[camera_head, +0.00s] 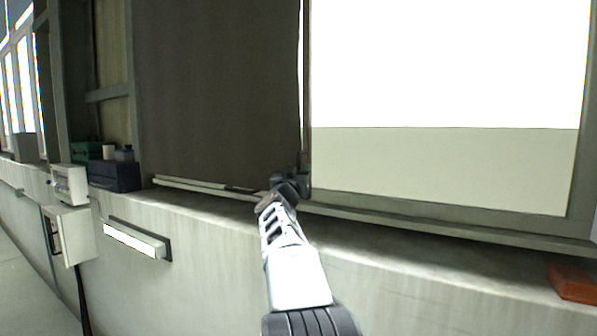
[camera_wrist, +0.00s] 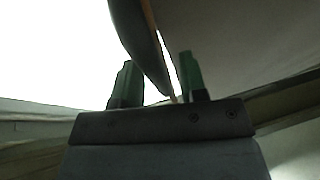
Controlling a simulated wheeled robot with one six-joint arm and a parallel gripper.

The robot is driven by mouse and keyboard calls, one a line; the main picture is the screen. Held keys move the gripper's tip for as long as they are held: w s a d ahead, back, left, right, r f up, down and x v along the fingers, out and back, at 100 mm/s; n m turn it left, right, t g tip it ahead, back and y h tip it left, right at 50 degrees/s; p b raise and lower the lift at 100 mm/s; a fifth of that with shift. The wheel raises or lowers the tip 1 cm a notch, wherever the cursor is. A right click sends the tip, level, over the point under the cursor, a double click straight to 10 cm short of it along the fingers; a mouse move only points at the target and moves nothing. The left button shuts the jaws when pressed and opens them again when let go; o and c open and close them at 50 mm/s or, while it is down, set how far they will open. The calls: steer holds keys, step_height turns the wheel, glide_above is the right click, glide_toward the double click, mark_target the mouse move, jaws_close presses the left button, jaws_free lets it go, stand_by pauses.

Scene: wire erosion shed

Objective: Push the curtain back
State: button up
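The curtain (camera_head: 215,85) is a dark brown sheet hanging over the left part of the window, its lower edge just above the sill. My gripper (camera_head: 290,180) is at the lower right corner of the curtain, just above the sill. In the wrist view, the two green-tipped fingers (camera_wrist: 160,80) stand apart. A dark edge (camera_wrist: 142,40) with a thin brown strip hangs down between them, with gaps at both sides; it looks like the curtain's edge. I cannot tell whether it touches a finger. My arm hides part of the sill.
The bare window pane (camera_head: 450,70) is to the right of the curtain. The sill (camera_head: 400,208) runs below. A red-brown block (camera_head: 573,283) lies on the ledge at the right. A dark blue box (camera_head: 115,175) and a white wall box (camera_head: 70,235) are at the left.

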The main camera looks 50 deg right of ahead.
jaws_close()
stand_by(0.5)
